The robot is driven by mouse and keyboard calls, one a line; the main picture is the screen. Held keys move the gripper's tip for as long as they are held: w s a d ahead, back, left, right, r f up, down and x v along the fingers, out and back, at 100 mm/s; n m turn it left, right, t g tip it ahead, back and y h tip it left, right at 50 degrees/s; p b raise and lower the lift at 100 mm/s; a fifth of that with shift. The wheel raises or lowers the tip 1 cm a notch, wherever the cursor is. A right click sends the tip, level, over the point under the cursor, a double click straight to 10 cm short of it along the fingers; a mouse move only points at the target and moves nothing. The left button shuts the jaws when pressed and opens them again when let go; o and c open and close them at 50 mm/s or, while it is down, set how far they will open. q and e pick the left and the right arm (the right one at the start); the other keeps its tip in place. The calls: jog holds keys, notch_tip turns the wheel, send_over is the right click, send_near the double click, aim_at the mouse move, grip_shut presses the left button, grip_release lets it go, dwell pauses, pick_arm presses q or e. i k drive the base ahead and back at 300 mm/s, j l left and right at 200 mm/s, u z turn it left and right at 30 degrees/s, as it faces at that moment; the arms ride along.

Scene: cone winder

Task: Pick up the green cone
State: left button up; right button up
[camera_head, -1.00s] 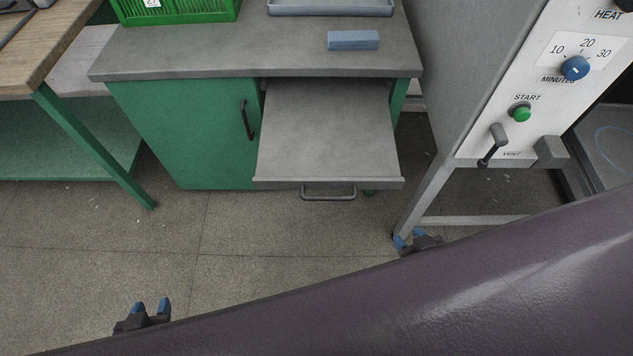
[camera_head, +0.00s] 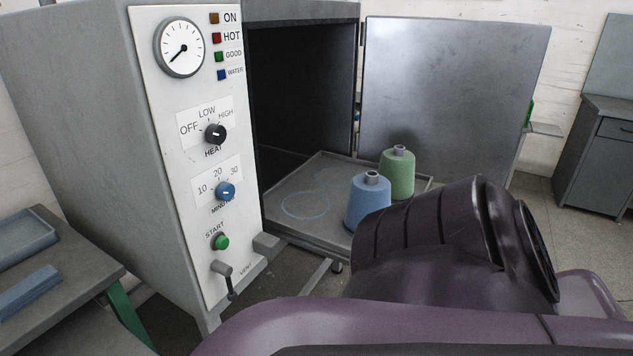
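The green cone (camera_head: 398,174) stands upright on the pulled-out tray (camera_head: 325,172) of the grey oven-like machine. A blue cone (camera_head: 368,203) stands just in front of it and to its left, overlapping part of it. A pale ring mark (camera_head: 304,206) is on the bare left part of the tray. The lower part of the blue cone is partly hidden by my dark purple arm, which fills the bottom right. Neither of my grippers shows in this view now.
The machine's open door (camera_head: 450,95) stands behind the cones. Its control panel (camera_head: 195,240) has a vent lever, knobs and a green start button. A bench with a blue block (camera_head: 30,290) and a grey tray (camera_head: 25,238) is at left. A grey cabinet (camera_head: 605,150) stands far right.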

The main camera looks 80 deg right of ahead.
aim_at(397, 164)
jog(key=z, duration=2.85)
jog(key=i+l+u, duration=0.1)
jog(key=u, duration=0.35)
jog(key=l+u, duration=0.15)
jog(key=u, duration=0.3)
jog(key=i+l+u, duration=0.1)
jog(key=l+u, duration=0.15)
jog(key=l, duration=0.15)
jog(key=l+u, duration=0.5)
jog(key=l, duration=0.8)
